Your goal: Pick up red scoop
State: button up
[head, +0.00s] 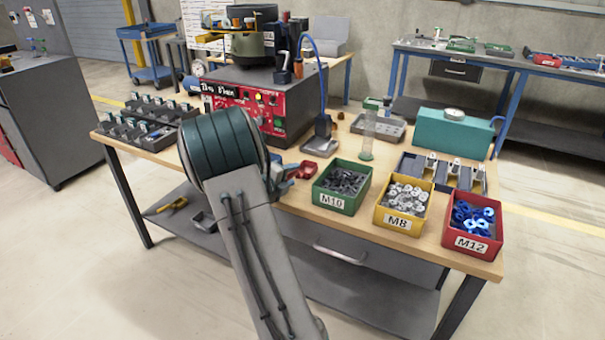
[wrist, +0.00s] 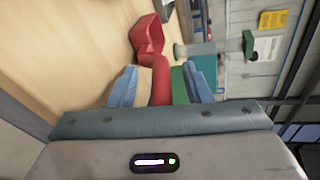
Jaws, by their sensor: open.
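The red scoop (head: 309,168) lies on the wooden workbench, just left of the green M10 bin (head: 343,186). In the wrist view its red bowl (wrist: 148,38) is beyond the fingertips. Its handle (wrist: 161,80) points back toward my gripper (wrist: 160,68) and shows between the two blue fingers, with a gap on each side. My gripper is open and holds nothing. In the head view my arm hides most of the gripper (head: 287,182), which is close to the scoop at the bench's front edge.
A yellow M8 bin (head: 404,204) and a red M12 bin (head: 472,226) stand to the right along the front. A clear cylinder (head: 369,133) stands behind the green bin. The red-fronted feeder control box (head: 243,108) is behind my arm.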

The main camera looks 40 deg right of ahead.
jog(key=shift+w+d+f, duration=0.1)
jog(key=shift+d, duration=0.2)
jog(key=shift+a, duration=0.1)
grip_shut()
jog(key=shift+r, duration=0.55)
notch_tip(320, 180, up, 3)
jog(key=shift+f+p, duration=0.1)
jog(key=shift+p, duration=0.2)
jog(key=s+d+r, duration=0.5)
jog(key=s+r, duration=0.2)
jog(key=s, duration=0.3)
jog(key=shift+d, duration=0.35)
